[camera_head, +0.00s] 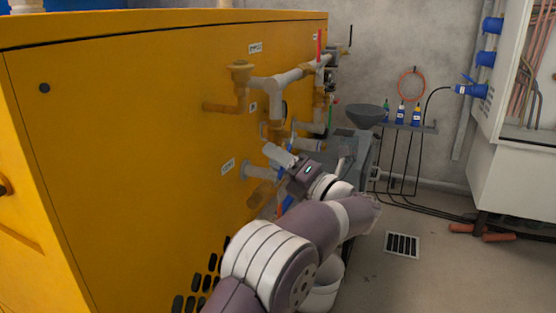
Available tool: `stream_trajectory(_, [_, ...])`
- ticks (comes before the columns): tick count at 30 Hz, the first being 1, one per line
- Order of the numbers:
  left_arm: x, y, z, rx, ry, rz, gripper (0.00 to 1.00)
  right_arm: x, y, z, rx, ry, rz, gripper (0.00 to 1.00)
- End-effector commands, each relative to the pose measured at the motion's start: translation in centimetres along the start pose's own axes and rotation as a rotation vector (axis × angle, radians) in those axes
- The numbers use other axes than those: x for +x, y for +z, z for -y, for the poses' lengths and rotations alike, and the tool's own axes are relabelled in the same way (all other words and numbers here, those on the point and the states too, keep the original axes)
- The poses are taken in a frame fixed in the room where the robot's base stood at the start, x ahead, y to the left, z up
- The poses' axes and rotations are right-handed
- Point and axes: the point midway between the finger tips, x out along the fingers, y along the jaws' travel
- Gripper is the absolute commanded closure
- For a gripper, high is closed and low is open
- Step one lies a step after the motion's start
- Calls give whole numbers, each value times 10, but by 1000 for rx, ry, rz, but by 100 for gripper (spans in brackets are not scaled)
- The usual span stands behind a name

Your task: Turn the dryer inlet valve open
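The yellow cabinet (130,150) carries a group of pipes and valves on its right part. A grey pipe (280,85) with brass fittings runs across the upper part. A red lever (319,45) stands upright at the top. I cannot tell for sure which handle belongs to the dryer inlet valve, as the labels are too small to read. My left gripper is in front of the lower pipes, close to the blue handle; contact and finger opening are unclear. My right gripper is not in view.
A dark grey funnel (364,115) stands right of the pipes, near a small shelf (410,127) with several bottles. A white cabinet (520,170) with copper pipes is at the far right. The floor (430,275) is mostly clear around a drain grate (402,245).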

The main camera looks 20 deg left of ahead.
Motion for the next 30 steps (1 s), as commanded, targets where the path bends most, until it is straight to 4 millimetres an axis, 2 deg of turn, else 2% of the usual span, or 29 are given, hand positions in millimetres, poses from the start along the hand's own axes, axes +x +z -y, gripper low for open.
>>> stream_trajectory(2, [-6, 2, -1, 1, -2, 2, 56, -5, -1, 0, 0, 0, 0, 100])
stream_trajectory(5, [-26, 4, -4, 2, -3, 5, 56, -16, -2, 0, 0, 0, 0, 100])
stream_trajectory(12, [-91, 4, -4, 3, -3, 5, 56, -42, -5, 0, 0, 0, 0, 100])
stream_trajectory(15, [-110, 2, -3, 2, -2, 3, 56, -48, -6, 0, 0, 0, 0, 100])
stream_trajectory(20, [-126, 0, -1, 1, 0, 1, 56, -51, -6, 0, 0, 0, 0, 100])
stream_trajectory(27, [-127, 0, 0, 1, 0, 0, 56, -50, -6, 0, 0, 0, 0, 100])
stream_trajectory(29, [-125, 1, 0, 5, -4, 7, 76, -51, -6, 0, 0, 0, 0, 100])
stream_trajectory(30, [-120, 7, -1, 19, -17, 29, 89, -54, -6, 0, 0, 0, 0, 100])
